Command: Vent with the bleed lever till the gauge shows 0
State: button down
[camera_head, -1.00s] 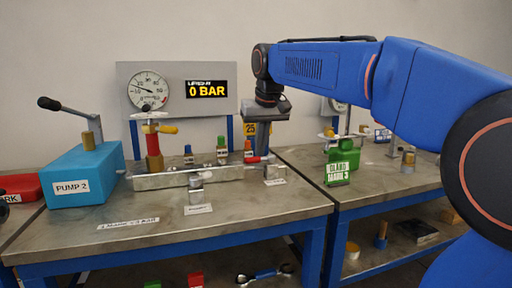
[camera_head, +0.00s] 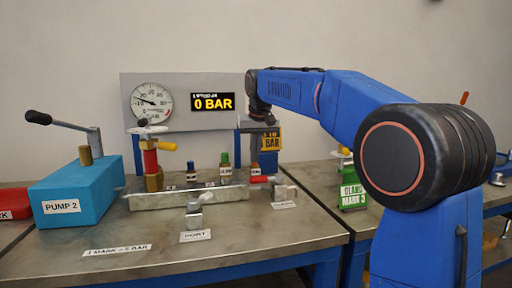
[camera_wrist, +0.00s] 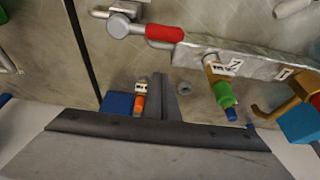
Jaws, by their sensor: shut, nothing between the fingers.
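The bleed lever, with its red handle (camera_head: 258,179), lies roughly level at the right end of the grey manifold (camera_head: 185,200). In the wrist view the red handle (camera_wrist: 164,34) extends right from its round grey pivot. The digital display (camera_head: 212,102) reads 0 BAR. Beside it, the round dial gauge (camera_head: 151,103) has a thin needle pointing left and slightly up. My gripper (camera_head: 258,143) is above and behind the lever, apart from it, partly merged with the sign behind. In the wrist view my gripper (camera_wrist: 165,90) is shut and empty, below the red handle.
A red-bodied valve with a yellow handle (camera_head: 153,165) rises at the manifold's left. A green-topped fitting (camera_head: 225,165) and an orange-topped one (camera_head: 255,163) stand nearby. The blue PUMP 2 box (camera_head: 70,193) is at left. The bench front (camera_head: 150,260) is mostly clear.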

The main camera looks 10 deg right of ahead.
aim_at(258, 178)
jog(key=x, duration=0.3)
jog(key=shift+f, duration=0.15)
jog(key=shift+s+f, duration=0.25)
jog(key=shift+s, duration=0.35)
jog(key=shift+s+f, duration=0.25)
jog(key=shift+s, duration=0.35)
jog(key=shift+s+f, duration=0.25)
jog(key=shift+s, duration=0.35)
jog(key=shift+s+n, duration=0.35)
jog(key=shift+n, duration=0.15)
jog(key=s+n, duration=0.1)
jog(key=n, duration=0.1)
jog(key=s+n+y, duration=0.1)
jog(key=shift+s+n+y, duration=0.3)
jog(key=shift+n, duration=0.1)
jog(key=s+d+n+g+y, duration=0.2)
jog(key=s+d+n, duration=0.4)
jog(key=n, duration=0.4)
jog(key=shift+g, duration=0.6)
jog(key=shift+d, duration=0.1)
